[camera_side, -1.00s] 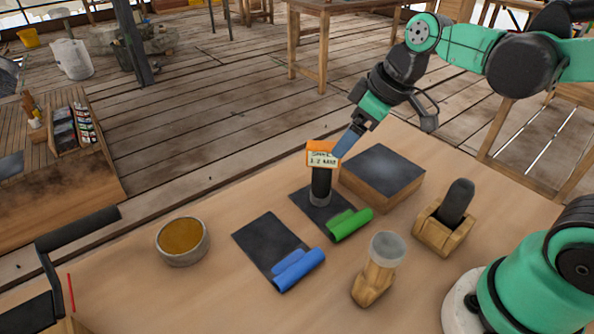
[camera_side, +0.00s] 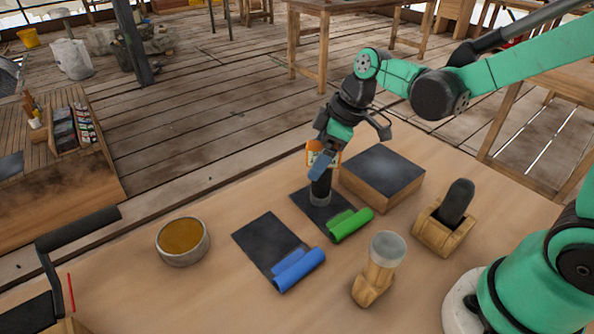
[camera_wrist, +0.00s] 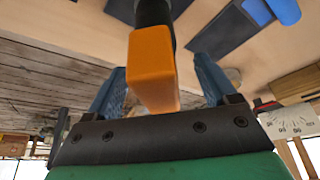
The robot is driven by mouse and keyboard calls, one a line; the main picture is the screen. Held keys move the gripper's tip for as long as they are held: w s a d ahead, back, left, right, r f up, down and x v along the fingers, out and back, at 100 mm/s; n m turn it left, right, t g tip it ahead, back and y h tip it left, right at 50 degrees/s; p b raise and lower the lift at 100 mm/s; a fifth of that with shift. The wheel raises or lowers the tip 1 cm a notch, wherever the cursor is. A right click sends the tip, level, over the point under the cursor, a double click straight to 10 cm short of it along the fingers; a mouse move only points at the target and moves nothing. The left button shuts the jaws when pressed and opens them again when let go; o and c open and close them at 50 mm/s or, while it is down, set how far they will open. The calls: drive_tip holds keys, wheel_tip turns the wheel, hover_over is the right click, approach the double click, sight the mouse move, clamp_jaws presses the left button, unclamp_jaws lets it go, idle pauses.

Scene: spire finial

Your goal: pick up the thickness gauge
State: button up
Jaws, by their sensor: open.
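The thickness gauge (camera_side: 321,187) stands upright on a dark mat, with a black body and an orange head. In the wrist view its orange head (camera_wrist: 152,60) lies between the two blue fingers. My gripper (camera_side: 319,165) is at the head from above, open, and its near finger partly hides the head in the side view. In the wrist view the gap between the fingers (camera_wrist: 160,88) is wider than the head, and the head sits nearer the middle with room at the right side.
A dark-topped block (camera_side: 382,175) stands close right of the gauge. A green roll (camera_side: 350,224) lies in front of it. A blue roll (camera_side: 298,269), a bowl (camera_side: 182,242), a wooden piece with a pale round top (camera_side: 386,250) and a wooden holder (camera_side: 443,228) are also on the table.

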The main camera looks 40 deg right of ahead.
clamp_jaws()
drive_tip(key=shift+r, duration=0.15)
